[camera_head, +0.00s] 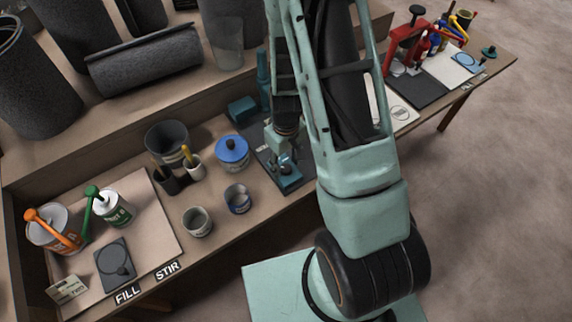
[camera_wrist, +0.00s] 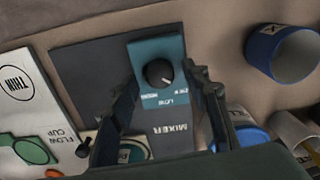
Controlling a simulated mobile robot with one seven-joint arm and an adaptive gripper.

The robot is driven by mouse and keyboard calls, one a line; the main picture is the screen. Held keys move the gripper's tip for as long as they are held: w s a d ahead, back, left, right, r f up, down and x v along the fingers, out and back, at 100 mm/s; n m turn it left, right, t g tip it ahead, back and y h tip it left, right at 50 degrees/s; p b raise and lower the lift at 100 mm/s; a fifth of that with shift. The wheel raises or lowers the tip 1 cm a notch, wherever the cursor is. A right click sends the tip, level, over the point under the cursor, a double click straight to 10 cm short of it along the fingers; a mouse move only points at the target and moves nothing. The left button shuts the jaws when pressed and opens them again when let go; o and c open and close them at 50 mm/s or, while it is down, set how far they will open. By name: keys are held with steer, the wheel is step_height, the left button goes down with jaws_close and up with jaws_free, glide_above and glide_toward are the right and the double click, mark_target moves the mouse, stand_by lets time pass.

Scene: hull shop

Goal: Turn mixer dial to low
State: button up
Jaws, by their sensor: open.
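The mixer dial is a round black knob (camera_wrist: 158,73) with a white pointer line, on the teal mixer base (camera_wrist: 150,47). The pointer seems to slant toward the lower right in the wrist view. Small white markings, one reading LOW, lie below the dial; the others are too small to read surely. My gripper (camera_wrist: 162,82) is open, with one finger on each side of the dial and no clear contact. In the head view, my gripper (camera_head: 287,160) is over the mixer base (camera_head: 289,184), and the dial is mostly hidden there.
The base sits on a dark mat labelled MIXER (camera_wrist: 172,135). A blue-banded cup (camera_wrist: 283,54) and a blue-lidded can (camera_head: 231,153) stand close by. A flow cup card (camera_wrist: 27,92) lies on the other side. A teal box (camera_head: 242,108) stands behind.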

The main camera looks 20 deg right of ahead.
steer(key=shift+f, duration=0.45)
steer(key=c, duration=1.2)
steer(key=shift+o, duration=0.2)
